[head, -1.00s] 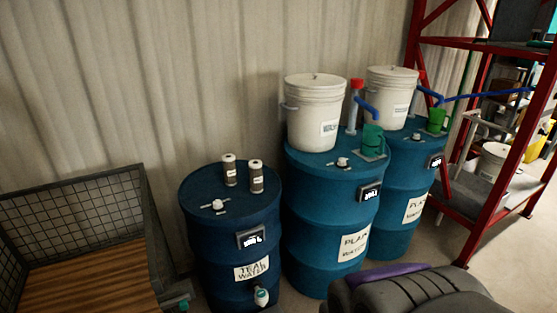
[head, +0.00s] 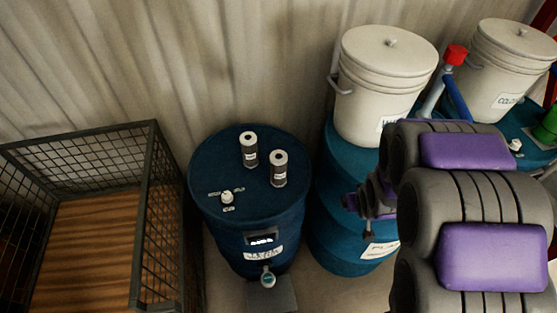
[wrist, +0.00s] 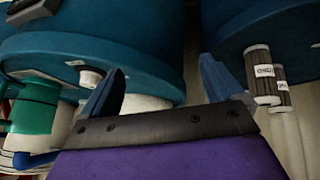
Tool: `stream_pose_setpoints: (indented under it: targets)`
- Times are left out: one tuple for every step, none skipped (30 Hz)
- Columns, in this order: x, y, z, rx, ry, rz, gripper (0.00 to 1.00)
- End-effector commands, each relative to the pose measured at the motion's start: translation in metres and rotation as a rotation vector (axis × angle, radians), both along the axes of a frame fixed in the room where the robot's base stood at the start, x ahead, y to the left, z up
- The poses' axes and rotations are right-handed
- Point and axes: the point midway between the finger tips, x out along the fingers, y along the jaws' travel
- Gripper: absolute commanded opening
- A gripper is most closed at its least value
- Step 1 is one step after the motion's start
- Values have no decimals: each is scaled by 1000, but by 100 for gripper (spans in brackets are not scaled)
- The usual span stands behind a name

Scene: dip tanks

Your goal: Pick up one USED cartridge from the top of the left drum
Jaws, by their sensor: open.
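Two cartridges stand upright on top of the left drum (head: 215,190) in the head view. They are cylinders with white ends and dark middles bearing white labels. One cartridge (head: 249,150) is farther back; the other cartridge (head: 279,168) is nearer and to the right. Both also show at the right of the wrist view, one (wrist: 259,72) partly covering the other (wrist: 284,98). My gripper (wrist: 165,85) has its two blue-grey fingers spread, with nothing held between them. In the head view my gripper (head: 370,205) is right of the left drum, before the middle drum, apart from the cartridges.
A white bucket (head: 385,70) stands on the middle drum (head: 335,220), close to my arm. Another bucket (head: 510,65) stands farther right. A wire-mesh crate (head: 148,240) is left of the left drum. A small bung (head: 227,197) sits on the left drum's top.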

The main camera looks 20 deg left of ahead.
Motion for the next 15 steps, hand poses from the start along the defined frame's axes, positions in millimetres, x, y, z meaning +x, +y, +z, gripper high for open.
stream_pose_setpoints:
  targets:
    - [6,10,-1,18,-22,36,94]
    - [10,17,-5,32,-42,59,94]
    - [16,27,-7,51,-73,87,94]
    - [18,34,-10,66,-89,109,94]
    - [21,42,-13,83,-110,131,94]
    - [24,52,-15,108,-139,157,94]
    - [24,60,-17,127,-155,178,94]
    - [25,68,-19,147,-174,198,94]
    - [24,79,-20,175,-201,223,94]
    - [23,88,-22,196,-218,241,94]
    - [21,96,-23,217,-236,260,94]
    - [18,108,-24,248,-259,282,94]
    - [16,116,-24,271,-277,298,94]
    - [13,124,-25,292,-292,312,94]
    - [9,135,-25,321,-314,328,94]
